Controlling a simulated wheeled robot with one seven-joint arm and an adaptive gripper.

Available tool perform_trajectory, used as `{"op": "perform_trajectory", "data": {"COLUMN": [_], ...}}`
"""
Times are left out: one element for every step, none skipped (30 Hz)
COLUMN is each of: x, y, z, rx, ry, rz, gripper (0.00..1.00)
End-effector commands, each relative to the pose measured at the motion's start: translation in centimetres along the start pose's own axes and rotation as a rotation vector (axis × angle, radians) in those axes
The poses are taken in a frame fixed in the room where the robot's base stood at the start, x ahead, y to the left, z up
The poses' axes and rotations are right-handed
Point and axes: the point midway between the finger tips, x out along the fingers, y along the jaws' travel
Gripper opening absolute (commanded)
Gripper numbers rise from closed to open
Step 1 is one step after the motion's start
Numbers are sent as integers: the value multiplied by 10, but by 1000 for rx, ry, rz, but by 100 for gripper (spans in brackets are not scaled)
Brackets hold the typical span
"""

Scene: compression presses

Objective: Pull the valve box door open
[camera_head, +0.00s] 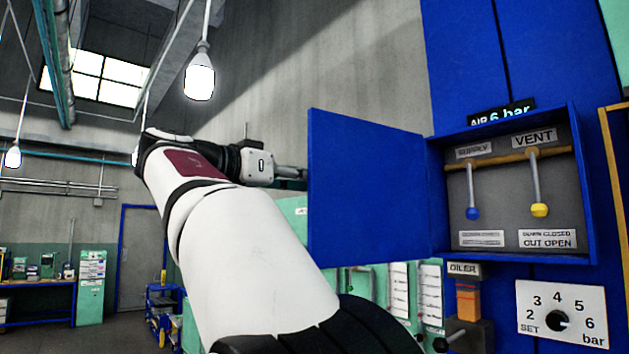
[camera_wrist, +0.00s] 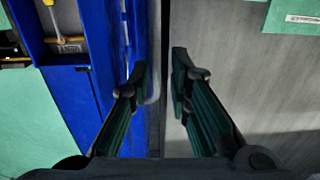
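The valve box (camera_head: 587,190) is a blue box on the blue panel at the right of the head view. Its blue door (camera_head: 365,185) stands swung wide open to the left, showing the inside. Inside are a blue-knobbed supply lever (camera_head: 472,190) and a yellow-knobbed vent lever (camera_head: 537,185). My gripper (camera_head: 294,178) is at the door's free left edge, its tips partly hidden there. In the wrist view, the fingers of my gripper (camera_wrist: 158,65) are apart, with a pale grey strip, perhaps a handle, between them beside the blue surface. Contact cannot be told.
A pressure dial (camera_head: 560,318) and an oiler (camera_head: 468,300) are below the box. A yellow-brown frame (camera_head: 612,160) edges the far right. A workbench (camera_head: 40,285) and a green cabinet (camera_head: 92,285) stand far left. Open floor shows at the lower left.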

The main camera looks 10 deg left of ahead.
Motion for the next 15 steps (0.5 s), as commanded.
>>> {"op": "perform_trajectory", "data": {"x": [-13,-20,-29,-36,-42,-51,-57,-63,-64,-67,-69,-72,-74,-76,-78], "y": [-1,-2,-2,-1,-2,-2,-2,-1,-2,-2,-1,-2,-1,-1,-1], "z": [0,0,0,0,0,0,0,0,0,0,0,0,0,0,0], "rx": [0,0,1,2,2,1,2,3,2,2,3,1,1,1,2], "ry": [1,2,2,2,2,3,3,2,3,3,3,2,2,2,2], "rz": [-5,-5,-5,-6,-5,-5,-5,-5,-2,-2,-3,-2,-2,-2,-3], "gripper": [18,18,18,18,18,18,18,18,18,18,18,18,18,18,18]}}
